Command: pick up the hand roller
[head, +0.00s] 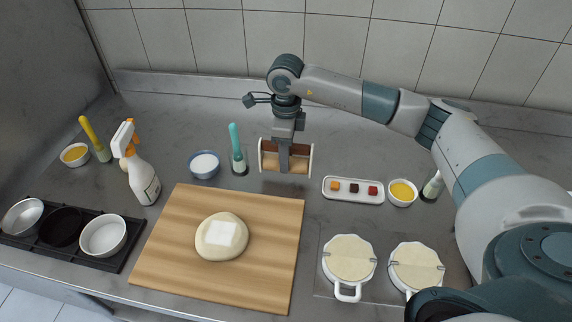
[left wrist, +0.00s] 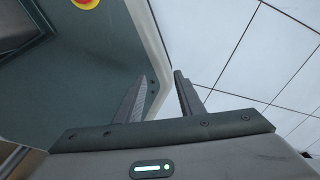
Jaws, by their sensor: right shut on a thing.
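The hand roller (head: 271,163) is at the back middle of the counter in the head view. It shows as a brown wooden part between two pale end pieces, with a grey upright in front of its middle. My right gripper (head: 285,142) points down over it and is shut on it. The grip itself is partly hidden, and I cannot tell whether the roller touches the counter. My left gripper (left wrist: 161,75) shows only in the left wrist view. Its two fingers are apart with nothing between them.
A wooden board (head: 165,255) with dough (head: 208,248) lies in front. A blue bowl (head: 205,165) and teal-handled brush (head: 237,150) stand left of the roller. A white tray (head: 354,198) is to the right.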

